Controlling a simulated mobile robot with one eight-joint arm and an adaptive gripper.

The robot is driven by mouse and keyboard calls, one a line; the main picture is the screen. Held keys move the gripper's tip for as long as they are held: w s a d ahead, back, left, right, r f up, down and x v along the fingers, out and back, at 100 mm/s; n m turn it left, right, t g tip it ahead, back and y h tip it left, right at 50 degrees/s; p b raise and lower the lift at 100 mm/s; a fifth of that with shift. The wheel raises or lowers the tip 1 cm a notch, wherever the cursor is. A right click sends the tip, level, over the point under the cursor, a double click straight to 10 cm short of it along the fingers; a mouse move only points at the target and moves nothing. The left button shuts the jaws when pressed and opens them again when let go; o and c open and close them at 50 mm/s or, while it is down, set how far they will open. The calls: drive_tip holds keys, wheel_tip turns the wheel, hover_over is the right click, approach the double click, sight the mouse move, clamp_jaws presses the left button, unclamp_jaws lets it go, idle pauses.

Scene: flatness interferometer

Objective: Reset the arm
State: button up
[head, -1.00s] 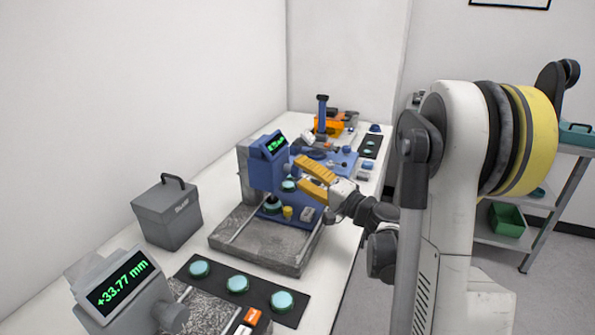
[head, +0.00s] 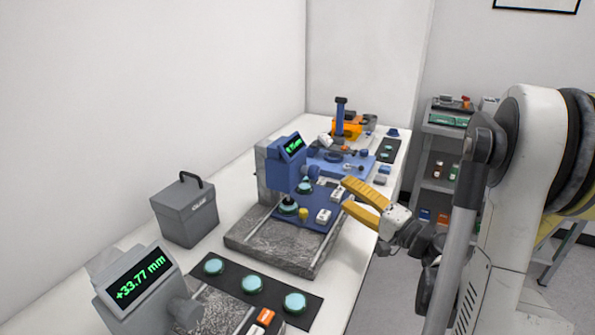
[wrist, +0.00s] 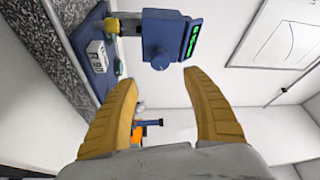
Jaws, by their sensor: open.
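My gripper (head: 352,196) has two yellow fingers and is open and empty. In the head view it is at the right side of the blue interferometer (head: 285,170), apart from it, above the bench's right edge. In the wrist view the yellow fingers (wrist: 160,100) stand wide apart with nothing between them. The interferometer (wrist: 165,38) with its green display shows beyond them at the top. A teal disc (head: 288,207) sits under the instrument's head on its blue plate, with a small yellow knob (head: 303,214) and a white labelled block (head: 323,215) beside it.
A grey gauge (head: 140,285) reads +33.77 mm at the front left. Next to it a dark mat (head: 273,292) holds three teal discs. A grey handled box (head: 186,212) stands near the wall. An orange device (head: 345,127) is at the far end. The floor right of the bench looks clear.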

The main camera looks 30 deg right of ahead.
drive_tip(key=a+f+n+g, duration=0.1)
drive_tip(key=a+g, duration=0.1)
drive_tip(key=a, duration=0.3)
drive_tip(key=s+a+f+n+g, duration=0.1)
drive_tip(key=a+n+g, duration=0.1)
drive_tip(key=a, duration=0.4)
drive_tip(key=a+f+n+g, duration=0.1)
drive_tip(key=a+n+g, duration=0.1)
drive_tip(key=a, duration=0.4)
drive_tip(key=shift+s+f+g+y, duration=0.2)
drive_tip(key=shift+s+g+y, duration=0.1)
drive_tip(key=shift+g, duration=0.5)
drive_tip(key=s+a+n+g, duration=0.1)
drive_tip(key=s, duration=0.1)
drive_tip(key=s+a+f+n+g+h, duration=0.1)
drive_tip(key=s+a, duration=0.1)
drive_tip(key=s+a+n+h, duration=0.1)
drive_tip(key=s+a, duration=0.1)
drive_tip(key=shift+s+f+g, duration=0.2)
drive_tip(key=shift+f+g, duration=0.1)
drive_tip(key=shift+g, duration=0.1)
drive_tip(key=s+n+h, duration=0.1)
drive_tip(key=s, duration=0.2)
drive_tip(key=s+n+g+h, duration=0.1)
drive_tip(key=s+n+h, duration=0.1)
drive_tip(key=s, duration=0.2)
drive_tip(key=shift+s+d+r+n+h, duration=0.15)
drive_tip(key=shift+s+d+n+h, duration=0.1)
drive_tip(key=shift+s+n+h, duration=0.2)
